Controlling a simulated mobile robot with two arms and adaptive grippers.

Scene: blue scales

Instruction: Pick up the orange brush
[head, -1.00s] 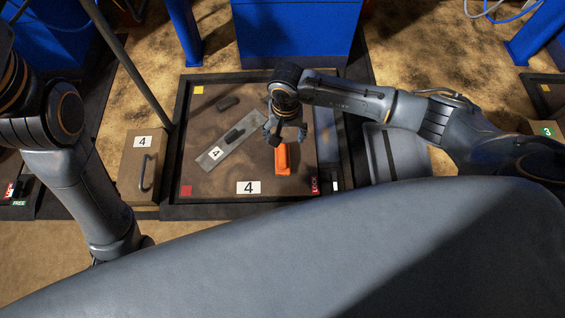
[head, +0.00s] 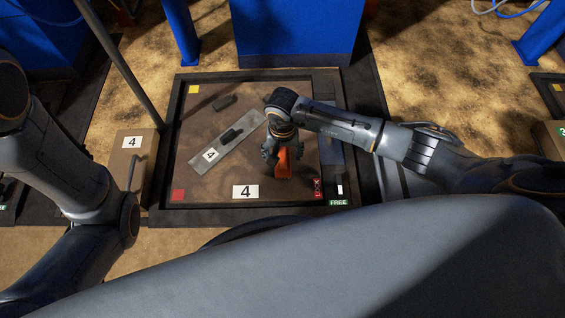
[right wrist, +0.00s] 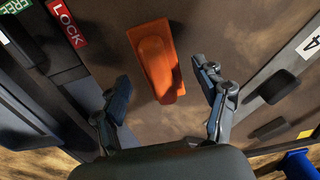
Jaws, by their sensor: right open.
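The orange brush (head: 283,168) lies on the brown board inside the dark-framed tray (head: 250,206). In the head view my right gripper (head: 284,152) is over it and hides part of it. In the right wrist view the brush (right wrist: 152,45) is a long orange block with a raised top. The open fingers of my right gripper (right wrist: 160,76) are on either side of its near end, with gaps on both sides. No hold on it shows. My left arm is at the left of the head view, but its gripper is out of sight.
A flat grey plate with a dark handle (head: 218,148), labelled 4, lies left of the brush. A brown box (head: 133,165) with a handle stands left of the tray. The board in front of the plate is clear.

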